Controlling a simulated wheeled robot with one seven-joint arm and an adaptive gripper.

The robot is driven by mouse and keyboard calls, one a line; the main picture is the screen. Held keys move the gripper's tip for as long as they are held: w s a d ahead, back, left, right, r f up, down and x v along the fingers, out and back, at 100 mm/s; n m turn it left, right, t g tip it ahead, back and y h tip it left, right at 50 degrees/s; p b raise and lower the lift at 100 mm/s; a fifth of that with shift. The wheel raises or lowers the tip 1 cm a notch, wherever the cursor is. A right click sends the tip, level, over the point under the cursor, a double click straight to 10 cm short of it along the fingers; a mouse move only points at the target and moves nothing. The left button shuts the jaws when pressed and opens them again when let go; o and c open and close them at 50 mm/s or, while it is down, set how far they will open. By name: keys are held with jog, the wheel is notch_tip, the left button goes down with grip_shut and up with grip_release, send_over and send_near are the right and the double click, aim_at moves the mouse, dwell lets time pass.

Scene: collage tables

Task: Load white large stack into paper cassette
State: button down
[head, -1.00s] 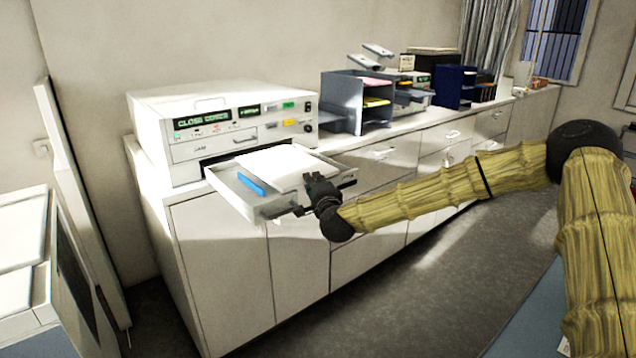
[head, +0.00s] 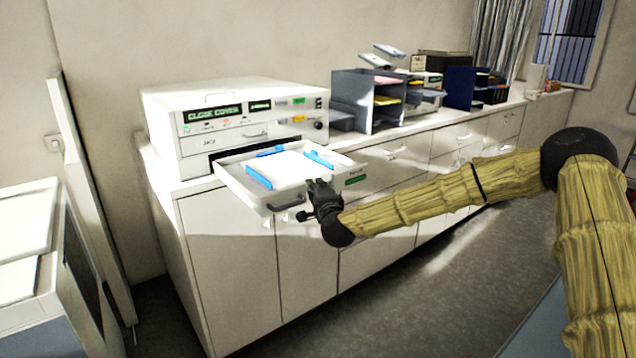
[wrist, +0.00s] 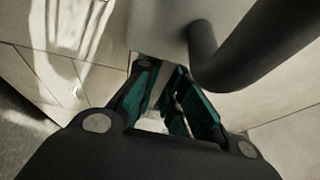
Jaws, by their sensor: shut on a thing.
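The paper cassette (head: 232,190) is a pale open drawer pulled out of the white printer (head: 185,135), with a dark handle on its front. The handle also shows large in the wrist view (wrist: 235,55). The white large stack (head: 287,170) lies inside the cassette between several blue guides (head: 258,176); overexposure blurs its edges. My gripper (head: 314,188) is at the cassette's front right, beside the handle. In the wrist view its teal-padded fingers (wrist: 165,88) are close together against the cassette's front. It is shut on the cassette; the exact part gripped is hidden.
The printer stands on a long white cabinet (head: 230,240) and its display reads "CLOSE COVER". A grey paper organizer (head: 352,98) and a blue one (head: 460,88) stand farther right. Another pale machine (head: 25,260) is at lower left. The floor before the cabinet is clear.

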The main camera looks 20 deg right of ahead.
jog(key=shift+s+d+f, duration=0.15)
jog(key=shift+d+f, duration=0.05)
jog(key=shift+f, duration=0.05)
jog(key=c, duration=1.8)
grip_release()
jog(key=shift+s+d+r, duration=0.15)
jog(key=shift+s, duration=0.05)
jog(key=shift+c, duration=0.2)
jog(key=o, duration=0.4)
jog(key=shift+w+d, duration=0.1)
jog(key=shift+d, duration=0.05)
jog(key=shift+c, duration=0.2)
jog(key=shift+o, duration=0.2)
jog(key=shift+w, duration=0.15)
jog(key=s, duration=1.2)
jog(key=shift+a, duration=0.4)
